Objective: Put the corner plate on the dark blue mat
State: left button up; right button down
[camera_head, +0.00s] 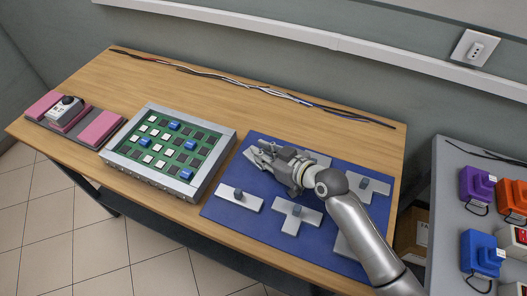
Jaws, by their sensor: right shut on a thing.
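The dark blue mat (268,222) lies on the right part of the wooden table. My right gripper (262,156) is over the far left part of the mat. It is shut on a light grey piece that appears to be the corner plate (250,155). The fingers cover much of this piece, so its full outline is unclear, and I cannot tell whether it touches the mat. Other grey plates with small knobs lie on the mat: a straight one (228,198), a T-shaped one (297,221) and a branched one (374,187). My left gripper is not in view.
A grey-framed tray (188,187) with white, blue and dark blocks stands left of the mat. Pink blocks (97,127) and a small device (66,108) are at far left. Cables (250,88) lie along the back. A grey table (447,215) with coloured connectors stands at right.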

jog(key=shift+f, duration=0.1)
jog(key=c, duration=1.4)
grip_release()
jog(key=shift+r, duration=0.2)
jog(key=shift+s+d, duration=0.2)
jog(key=shift+d, duration=0.05)
jog(key=v, duration=1.1)
jog(key=shift+s+r+b, duration=0.15)
jog(key=shift+r+b, duration=0.05)
jog(key=shift+b, duration=0.15)
